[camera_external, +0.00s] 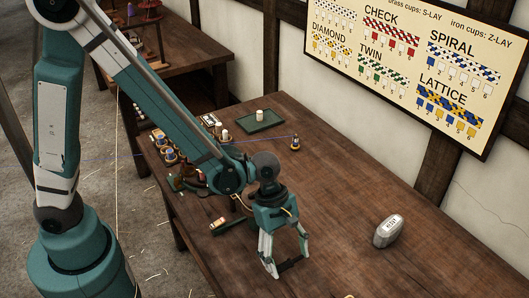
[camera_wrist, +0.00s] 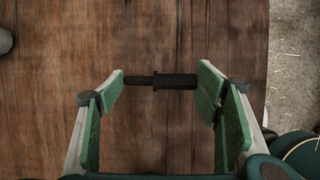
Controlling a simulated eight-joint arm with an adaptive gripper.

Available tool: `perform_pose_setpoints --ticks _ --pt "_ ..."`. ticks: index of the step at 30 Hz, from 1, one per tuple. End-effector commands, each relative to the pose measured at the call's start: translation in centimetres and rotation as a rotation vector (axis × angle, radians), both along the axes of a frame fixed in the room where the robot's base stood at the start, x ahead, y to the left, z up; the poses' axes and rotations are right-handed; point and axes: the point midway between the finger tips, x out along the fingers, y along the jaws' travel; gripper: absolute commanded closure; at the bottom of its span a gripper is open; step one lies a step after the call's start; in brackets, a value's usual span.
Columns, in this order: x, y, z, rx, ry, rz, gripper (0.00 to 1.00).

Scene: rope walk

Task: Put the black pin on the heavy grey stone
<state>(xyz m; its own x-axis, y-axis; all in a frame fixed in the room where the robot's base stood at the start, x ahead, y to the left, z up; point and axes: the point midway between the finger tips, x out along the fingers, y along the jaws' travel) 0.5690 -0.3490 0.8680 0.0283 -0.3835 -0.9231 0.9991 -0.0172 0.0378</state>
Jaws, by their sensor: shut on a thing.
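My gripper (camera_external: 288,266) is shut on the black pin (camera_wrist: 160,81), which spans between the two fingertips. In the wrist view my gripper (camera_wrist: 160,84) holds the pin crosswise, one end at each green-padded finger. In the external view the pin lies level between the fingertips, low over the near part of the table; I cannot tell if it touches the wood. The heavy grey stone (camera_external: 388,230), a rounded block with dark marking on its top, sits on the table to the right of my gripper, apart from it. A grey edge of it shows at the wrist view's left edge (camera_wrist: 4,41).
The wooden table (camera_external: 330,180) is bare between my gripper and the stone. A green tray (camera_external: 262,125) with a white cylinder and a small spool (camera_external: 295,143) stand farther back. Several spools and cups crowd the left edge, beside my arm. A pattern board (camera_external: 415,60) hangs on the wall.

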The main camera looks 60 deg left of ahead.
Motion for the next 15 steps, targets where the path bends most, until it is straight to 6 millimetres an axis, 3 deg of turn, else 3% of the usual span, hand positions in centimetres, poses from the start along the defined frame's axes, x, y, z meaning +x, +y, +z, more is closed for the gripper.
perform_pose_setpoints --ticks 6,15 --pt "0.0 0.0 -2.3 0.000 0.000 0.000 0.55" --pt "0.0 0.0 -2.8 0.000 0.000 0.000 0.55"
